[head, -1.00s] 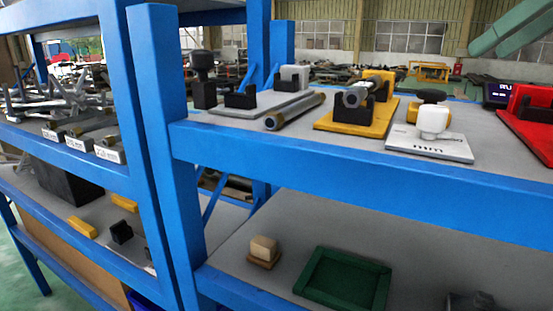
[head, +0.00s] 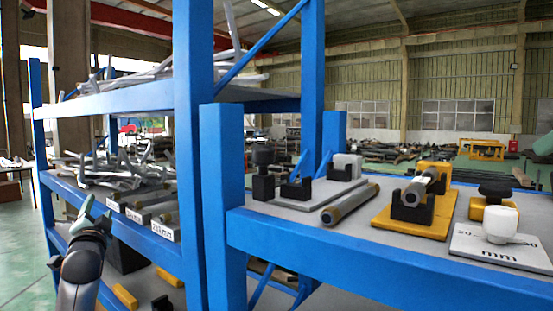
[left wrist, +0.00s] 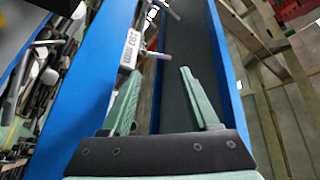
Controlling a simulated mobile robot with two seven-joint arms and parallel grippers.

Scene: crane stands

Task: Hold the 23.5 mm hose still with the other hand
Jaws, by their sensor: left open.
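Another grey tube (head: 421,186) rests in a black cradle (head: 412,207) on a yellow plate (head: 385,227). I cannot read which of them is 23.5 mm. More grey tubes lie behind white labels (head: 164,231) on the left stand. My left gripper (head: 97,211) is at the lower left, in front of the left stand and well apart from the hose. In the left wrist view it is open and empty (left wrist: 158,73). My right gripper is out of view.
A white plate marked mm (head: 497,246) with a white knob (head: 500,223) sits at the right. Green floor (head: 22,255) is clear at the far left.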

